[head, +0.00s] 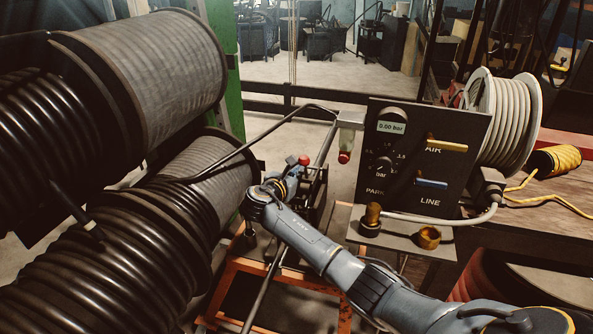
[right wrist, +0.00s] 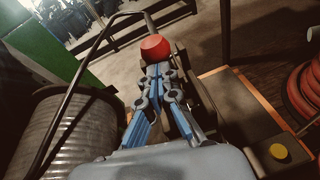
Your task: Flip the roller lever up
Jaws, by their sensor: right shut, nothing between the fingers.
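A red round knob (head: 304,160), which looks like the end of the roller lever, shows on the dark machine beside the hose reels. In the right wrist view the red knob (right wrist: 154,48) is just beyond my fingertips. My right gripper (head: 294,172) is at the machine, close to the knob. Its blue-grey fingers (right wrist: 158,72) are shut with nothing between them. I cannot tell whether the fingertips touch the knob. The lever's shaft is mostly hidden behind the gripper. My left gripper is not in view.
Large reels of hose (head: 150,75) fill the left side. A dark control panel (head: 400,165) with gauge and yellow and blue handles stands to the right. An orange frame (head: 235,268) lies below the machine.

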